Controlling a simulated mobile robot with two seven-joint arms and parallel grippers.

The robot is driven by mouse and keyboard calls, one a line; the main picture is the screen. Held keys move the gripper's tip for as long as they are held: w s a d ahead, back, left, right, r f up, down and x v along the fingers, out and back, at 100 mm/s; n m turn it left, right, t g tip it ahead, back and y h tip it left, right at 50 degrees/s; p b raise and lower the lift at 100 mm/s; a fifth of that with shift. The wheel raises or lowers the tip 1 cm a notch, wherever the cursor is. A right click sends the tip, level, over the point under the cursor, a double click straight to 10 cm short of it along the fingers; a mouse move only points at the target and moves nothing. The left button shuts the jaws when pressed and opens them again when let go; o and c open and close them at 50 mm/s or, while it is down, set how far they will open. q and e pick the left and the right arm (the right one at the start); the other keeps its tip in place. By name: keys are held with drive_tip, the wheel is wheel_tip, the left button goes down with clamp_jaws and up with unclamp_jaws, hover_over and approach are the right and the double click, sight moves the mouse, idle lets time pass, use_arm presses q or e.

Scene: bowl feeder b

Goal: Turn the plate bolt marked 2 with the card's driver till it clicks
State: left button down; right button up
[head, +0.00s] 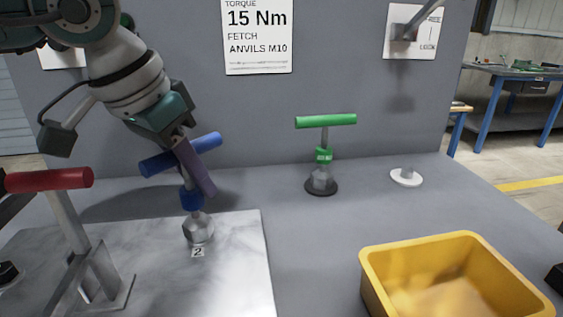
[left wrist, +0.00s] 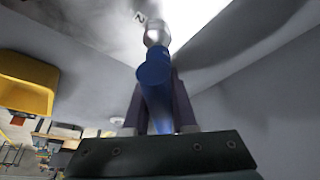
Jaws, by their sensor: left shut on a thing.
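The card (head: 257,37) on the grey wall reads torque 15 Nm, fetch, anvils M10. The blue T-handled driver (head: 208,141) leans slightly over the pale plate (head: 235,275). Its lower end meets a grey hexagonal piece (head: 198,230) just behind the small tag marked 2 (head: 197,252). I cannot tell whether this piece is socket or bolt. My left gripper (head: 196,172) is shut on the blue driver near its handle. The left wrist view shows the blue driver (left wrist: 154,75) between the fingers, with the tag (left wrist: 140,17) beyond. My right gripper is out of view.
A green T-handled driver (head: 325,121) stands on a dark round base (head: 321,187). A yellow bin (head: 450,270) is at the front right. A white disc (head: 406,177) lies behind it.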

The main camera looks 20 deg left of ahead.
use_arm(q)
drive_tip(key=shift+m, duration=0.5)
drive_tip(key=shift+d+m+h+b, duration=0.1)
drive_tip(key=shift+m+h+b, duration=0.3)
drive_tip(key=shift+m+b, duration=0.2)
drive_tip(key=shift+d+m+b, duration=0.1)
drive_tip(key=shift+m+b, duration=0.3)
drive_tip(key=shift+b, duration=2.35)
